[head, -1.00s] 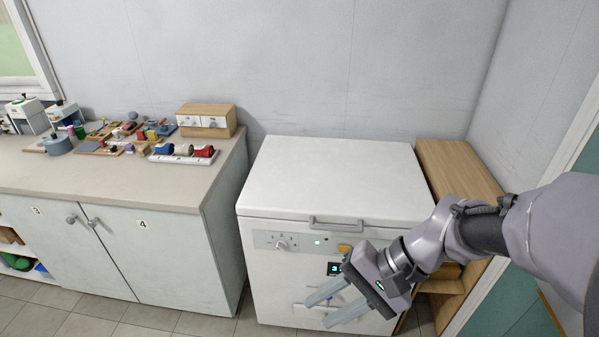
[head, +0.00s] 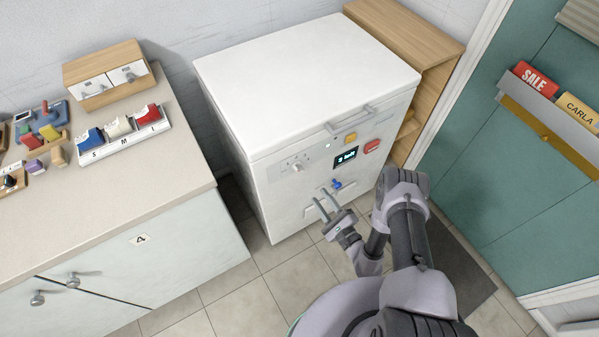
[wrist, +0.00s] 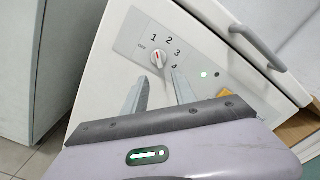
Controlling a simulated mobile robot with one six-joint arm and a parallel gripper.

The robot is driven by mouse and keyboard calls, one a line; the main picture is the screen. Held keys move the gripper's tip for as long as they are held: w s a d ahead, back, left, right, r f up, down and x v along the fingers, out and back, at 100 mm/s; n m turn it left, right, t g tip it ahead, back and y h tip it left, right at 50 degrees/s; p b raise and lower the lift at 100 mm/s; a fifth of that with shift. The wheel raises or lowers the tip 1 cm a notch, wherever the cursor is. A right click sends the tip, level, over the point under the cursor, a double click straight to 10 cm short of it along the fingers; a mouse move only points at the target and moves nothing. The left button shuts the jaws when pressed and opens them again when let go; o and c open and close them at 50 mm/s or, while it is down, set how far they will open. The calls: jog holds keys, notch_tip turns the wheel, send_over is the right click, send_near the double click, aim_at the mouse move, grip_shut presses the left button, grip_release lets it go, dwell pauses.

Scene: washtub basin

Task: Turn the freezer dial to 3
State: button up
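The white chest freezer (head: 300,85) stands with its lid shut. Its dial (head: 297,167) is a small white knob on the front panel, at the left. In the wrist view the dial (wrist: 158,58) carries a red mark, with OFF, 1, 2, 3 and 4 printed around it. The mark's exact setting is too small to tell. My gripper (head: 320,203) is in front of the freezer, below and right of the dial. Its fingers are apart and empty. In the wrist view the gripper (wrist: 160,77) has its fingertips below the dial, one to each side, seemingly not touching it.
The lid handle (head: 355,121) juts out above. A counter (head: 180,165) stands left, a wooden shelf unit (head: 425,45) right. Floor in front is open.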

aim_at(300, 171)
jog(key=b+x, duration=0.3)
jog(key=x, duration=0.9)
jog(key=shift+w+a+b, duration=0.15)
jog(key=shift+a+b, duration=0.2)
grip_shut()
